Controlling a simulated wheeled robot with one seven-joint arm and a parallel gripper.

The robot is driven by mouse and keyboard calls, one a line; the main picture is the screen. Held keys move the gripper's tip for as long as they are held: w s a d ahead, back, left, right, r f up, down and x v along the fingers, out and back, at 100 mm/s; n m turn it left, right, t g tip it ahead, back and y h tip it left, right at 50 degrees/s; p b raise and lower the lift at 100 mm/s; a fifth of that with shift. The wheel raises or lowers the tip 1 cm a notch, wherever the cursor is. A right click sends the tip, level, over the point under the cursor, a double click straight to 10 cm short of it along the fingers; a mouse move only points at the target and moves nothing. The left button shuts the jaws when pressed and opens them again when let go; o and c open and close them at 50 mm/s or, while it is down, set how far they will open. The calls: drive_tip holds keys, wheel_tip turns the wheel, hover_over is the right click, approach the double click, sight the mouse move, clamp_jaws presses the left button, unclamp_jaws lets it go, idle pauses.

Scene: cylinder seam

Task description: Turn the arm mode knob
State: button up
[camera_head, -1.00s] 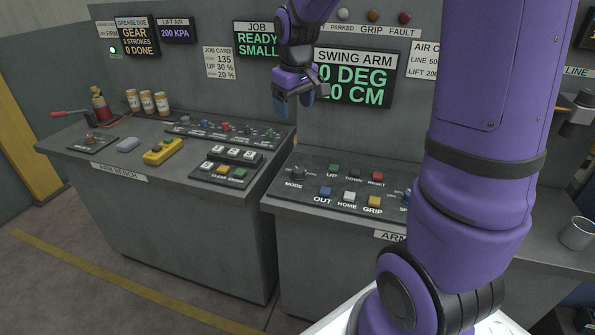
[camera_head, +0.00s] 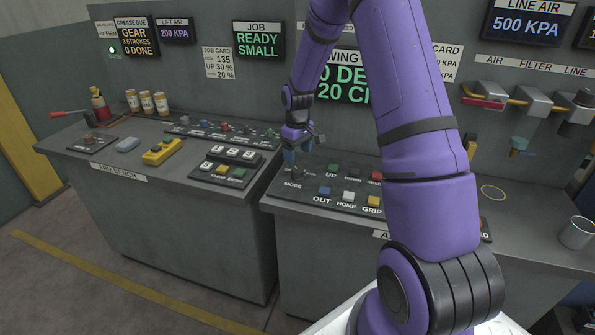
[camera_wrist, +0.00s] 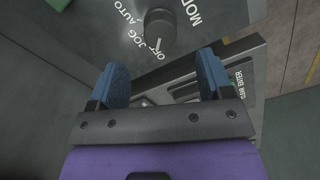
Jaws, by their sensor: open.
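The arm mode knob (camera_head: 298,174) is a dark round knob at the left end of the arm panel, above the label MODE. In the wrist view the knob (camera_wrist: 160,24) is at the top, with OFF, JOG and AUTO around it. Its white pointer line is on the side by OFF. My gripper (camera_head: 290,157) is just above the knob in the head view, near it. In the wrist view its two blue fingers (camera_wrist: 163,76) are apart with nothing between them. The knob is beyond the fingertips, roughly in line with the gap, and I see no contact.
The arm panel has several push buttons, including the green UP (camera_head: 333,168) and blue OUT (camera_head: 325,191), close right of the knob. The arm bench (camera_head: 150,170) with its own controls stands left, across a gap. A metal cup (camera_head: 577,232) is far right.

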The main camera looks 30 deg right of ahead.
sight(298, 169)
wheel_tip(298, 169, down, 8)
drive_tip(key=shift+r, duration=0.2)
drive_tip(key=c, duration=0.9)
